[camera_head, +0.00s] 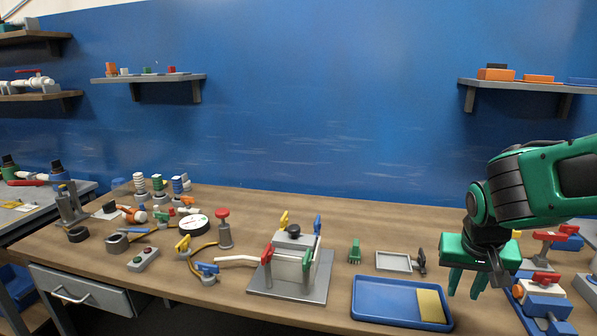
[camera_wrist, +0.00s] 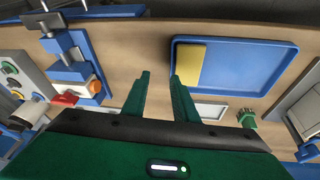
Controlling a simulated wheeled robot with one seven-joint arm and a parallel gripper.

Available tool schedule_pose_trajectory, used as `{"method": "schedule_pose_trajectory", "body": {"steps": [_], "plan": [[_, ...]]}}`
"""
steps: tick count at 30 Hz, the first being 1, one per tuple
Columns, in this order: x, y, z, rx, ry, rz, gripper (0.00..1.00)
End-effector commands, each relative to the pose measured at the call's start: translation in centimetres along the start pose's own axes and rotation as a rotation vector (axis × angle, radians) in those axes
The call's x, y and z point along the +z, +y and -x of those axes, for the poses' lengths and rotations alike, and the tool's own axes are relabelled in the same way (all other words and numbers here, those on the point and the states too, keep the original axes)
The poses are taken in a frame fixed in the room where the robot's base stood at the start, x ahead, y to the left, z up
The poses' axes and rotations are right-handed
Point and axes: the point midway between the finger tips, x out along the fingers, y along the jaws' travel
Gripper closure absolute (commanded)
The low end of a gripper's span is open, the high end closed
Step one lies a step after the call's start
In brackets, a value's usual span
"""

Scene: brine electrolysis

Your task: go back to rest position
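My gripper (camera_head: 467,282) is green and hangs from my arm above the right part of the wooden table, to the right of the blue tray. In the wrist view its two fingers (camera_wrist: 160,82) stand apart with nothing between them, and bare table shows there. It is open and empty. The blue tray (camera_head: 375,314) lies flat with a yellow block (camera_head: 431,306) in its right end. The wrist view also shows the tray (camera_wrist: 285,62) and the yellow block (camera_wrist: 190,65), close beside one finger.
A grey cell on a plate (camera_head: 310,290) stands left of the tray. A small green piece (camera_head: 354,252) and a grey frame (camera_head: 393,261) lie behind the tray. Blue clamps with red handles (camera_head: 544,284) crowd the right.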

Motion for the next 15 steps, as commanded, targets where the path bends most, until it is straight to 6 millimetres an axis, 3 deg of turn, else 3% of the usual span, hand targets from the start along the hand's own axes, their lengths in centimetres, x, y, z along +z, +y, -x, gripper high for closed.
{"method": "schedule_pose_trajectory", "body": {"steps": [10,11,15], "plan": [[3.6,-4.4,4.7,-0.214,0.081,0.340,0.74],[3.9,-4.3,4.9,-0.220,0.081,0.351,0.74],[5.6,0.9,4.1,-0.157,-0.020,0.224,0.74]]}}
